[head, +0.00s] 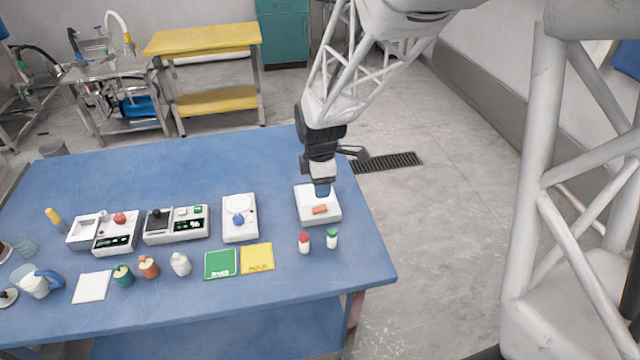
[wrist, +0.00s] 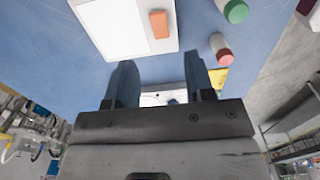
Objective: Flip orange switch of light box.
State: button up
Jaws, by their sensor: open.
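The light box (head: 331,215) is a white, low box on the right part of the blue table. Its orange switch (head: 320,209) is on the top face near the front edge. In the wrist view the light box (wrist: 110,25) is at the top, with the orange switch (wrist: 159,24) near its right side. My gripper (head: 322,194) points down over the box, just behind the switch in the head view. In the wrist view my gripper (wrist: 155,62) has its two blue fingers apart with nothing between them. I cannot tell its exact height above the box.
A red-capped bottle (head: 304,243) and a green-capped bottle (head: 332,238) stand in front of the light box. A white scale (head: 240,228), yellow card (head: 257,258) and green card (head: 220,264) lie left. The table (head: 365,262) is clear to the box's right.

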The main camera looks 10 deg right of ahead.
jog(key=c, duration=0.3)
jog(key=shift+d+r, duration=0.15)
jog(key=shift+r, duration=0.15)
jog(key=c, duration=0.3)
jog(key=r+y, duration=0.1)
jog(key=r, duration=0.1)
jog(key=d+r, duration=0.1)
jog(key=r, duration=0.1)
jog(key=d+r+y, duration=0.1)
jog(key=r, duration=0.1)
jog(key=shift+d+r+y, duration=0.2)
jog(key=shift+r+y, duration=0.1)
jog(key=shift+r, duration=0.1)
grip_shut()
